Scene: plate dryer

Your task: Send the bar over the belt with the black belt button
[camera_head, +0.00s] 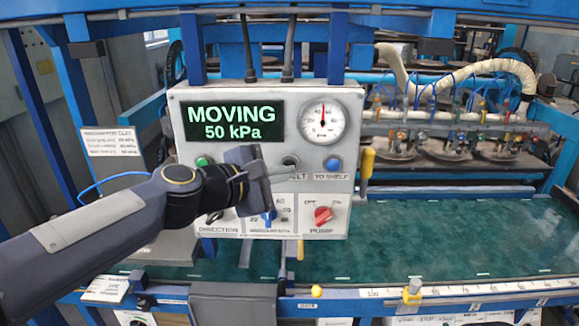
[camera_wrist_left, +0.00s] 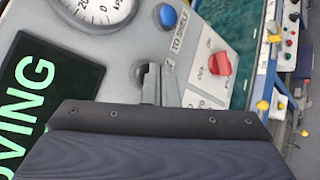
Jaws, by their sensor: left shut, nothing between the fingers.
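The control panel (camera_head: 180,120) faces me, and its display (camera_head: 232,122) reads MOVING, 50 kPa. The black belt button (camera_head: 290,160) sits below the display and gauge, with a label ending in "LT" under it. My left gripper (camera_head: 284,170) is shut and empty, its fingertips at the belt button. In the left wrist view the gripper (camera_wrist_left: 154,84) covers much of the button; I cannot tell whether it is pressed in. The bar with suction cups (camera_head: 425,127) is at the back right, above the green belt (camera_head: 430,230). My right gripper is not in view.
A blue TO SHELF button (camera_head: 333,164) is close right of the belt button. A red pump knob (camera_head: 323,215) and a blue selector (camera_head: 268,217) sit below. A green button (camera_head: 203,161) is at the left. A yellow-handled lever (camera_head: 367,163) stands by the panel's right edge.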

